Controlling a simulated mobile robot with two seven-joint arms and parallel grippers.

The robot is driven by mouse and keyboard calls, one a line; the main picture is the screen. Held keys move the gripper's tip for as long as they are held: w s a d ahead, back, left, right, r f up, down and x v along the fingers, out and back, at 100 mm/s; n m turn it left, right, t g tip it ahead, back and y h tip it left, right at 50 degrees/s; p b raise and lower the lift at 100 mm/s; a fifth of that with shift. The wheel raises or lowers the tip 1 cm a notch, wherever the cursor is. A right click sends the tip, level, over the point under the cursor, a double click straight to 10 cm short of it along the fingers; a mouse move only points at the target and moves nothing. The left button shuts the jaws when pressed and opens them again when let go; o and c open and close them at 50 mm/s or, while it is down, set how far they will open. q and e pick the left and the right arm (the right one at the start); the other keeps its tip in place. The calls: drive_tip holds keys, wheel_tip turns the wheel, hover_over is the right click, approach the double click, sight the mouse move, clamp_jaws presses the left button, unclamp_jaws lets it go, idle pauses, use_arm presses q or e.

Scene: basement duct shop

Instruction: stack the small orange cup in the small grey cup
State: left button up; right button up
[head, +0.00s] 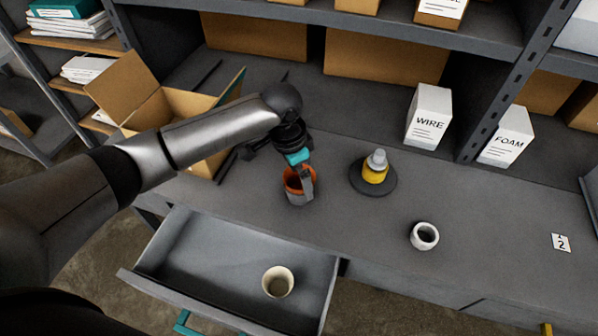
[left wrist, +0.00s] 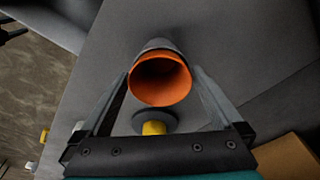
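The small orange cup (head: 292,183) is over the grey worktop, its open rim facing up. The small grey cup (head: 298,198) shows just below it, and the orange cup appears to sit at least partly inside it; how deep is hidden. My left gripper (head: 302,176) is at the orange cup from above, one finger in front of it. In the left wrist view the orange cup (left wrist: 160,82) lies between the two fingertips, which meet its sides with no clear gap. A strip of the grey cup (left wrist: 158,44) shows behind its rim. My right gripper is not in view.
A yellow bottle with a grey top (head: 375,168) stands on a dark disc (head: 357,187) to the right. A white cup (head: 424,236) stands farther right. An open drawer (head: 200,265) below holds a beige cup (head: 278,282). An open cardboard box (head: 165,105) is behind my left arm.

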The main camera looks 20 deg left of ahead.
use_arm(q)
wheel_tip(320, 180, up, 13)
drive_tip(key=s+a, duration=0.1)
drive_tip(key=shift+a+r+p, duration=0.15)
drive_tip(key=shift+p, duration=0.3)
drive_tip(key=shift+s, duration=0.15)
idle(0.3)
